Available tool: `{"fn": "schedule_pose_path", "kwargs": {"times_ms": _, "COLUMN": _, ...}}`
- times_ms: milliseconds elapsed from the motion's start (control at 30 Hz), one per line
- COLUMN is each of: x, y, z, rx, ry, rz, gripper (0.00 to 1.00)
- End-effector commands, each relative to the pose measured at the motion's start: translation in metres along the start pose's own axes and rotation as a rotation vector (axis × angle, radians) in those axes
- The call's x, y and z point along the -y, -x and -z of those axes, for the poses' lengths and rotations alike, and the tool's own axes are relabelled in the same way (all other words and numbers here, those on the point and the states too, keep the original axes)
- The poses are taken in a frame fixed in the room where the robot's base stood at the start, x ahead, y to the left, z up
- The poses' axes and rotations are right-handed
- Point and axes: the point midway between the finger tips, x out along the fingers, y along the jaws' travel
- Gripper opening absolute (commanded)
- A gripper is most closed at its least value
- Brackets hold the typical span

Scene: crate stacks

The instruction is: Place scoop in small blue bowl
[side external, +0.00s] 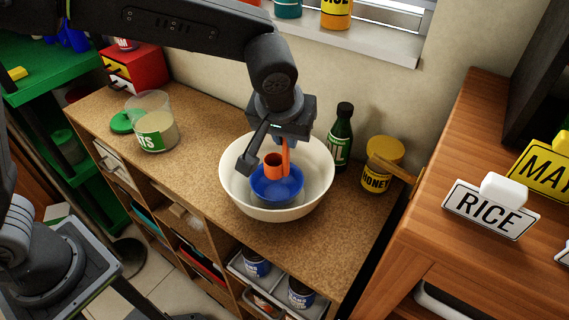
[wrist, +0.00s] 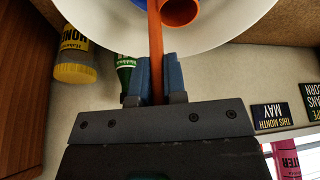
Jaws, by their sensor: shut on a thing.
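An orange scoop (side external: 274,163) hangs over the small blue bowl (side external: 277,187), its cup just above or inside the bowl's rim; I cannot tell if it touches. The blue bowl sits inside a large white bowl (side external: 228,177) on the cork-topped counter. My gripper (side external: 275,148) is above the bowls, shut on the scoop's handle. In the wrist view the orange handle (wrist: 155,50) runs between the two blue fingertips (wrist: 158,80), with the scoop's cup (wrist: 180,11) at the top edge. The blue bowl (wrist: 133,14) shows only partly there, behind the scoop.
A green oil bottle (side external: 341,137) and a yellow-lidded honey jar (side external: 380,165) stand right of the white bowl. A clear oats container (side external: 156,128) and green lid (side external: 122,123) are to the left. A wooden cabinet with a RICE sign (side external: 490,209) is at right. The counter between oats and bowl is clear.

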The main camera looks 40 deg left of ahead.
Motion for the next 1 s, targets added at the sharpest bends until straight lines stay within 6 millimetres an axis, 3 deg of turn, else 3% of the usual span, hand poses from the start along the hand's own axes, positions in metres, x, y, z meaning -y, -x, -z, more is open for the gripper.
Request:
{"fn": "schedule_pose_path", "kwargs": {"times_ms": 400, "x": 0.000, "y": -0.049, "z": -0.021, "rx": 0.001, "ry": -0.001, "rz": 0.000, "gripper": 0.00}}
{"fn": "schedule_pose_path", "kwargs": {"times_ms": 833, "x": 0.000, "y": -0.055, "z": -0.023, "rx": 0.000, "ry": 0.000, "rz": 0.000, "gripper": 0.00}}
{"fn": "schedule_pose_path", "kwargs": {"times_ms": 867, "x": 0.000, "y": -0.056, "z": -0.023, "rx": 0.000, "ry": 0.000, "rz": -0.001, "gripper": 0.13}}
{"fn": "schedule_pose_path", "kwargs": {"times_ms": 1000, "x": 0.000, "y": -0.055, "z": -0.023, "rx": 0.000, "ry": 0.000, "rz": -0.001, "gripper": 0.26}}
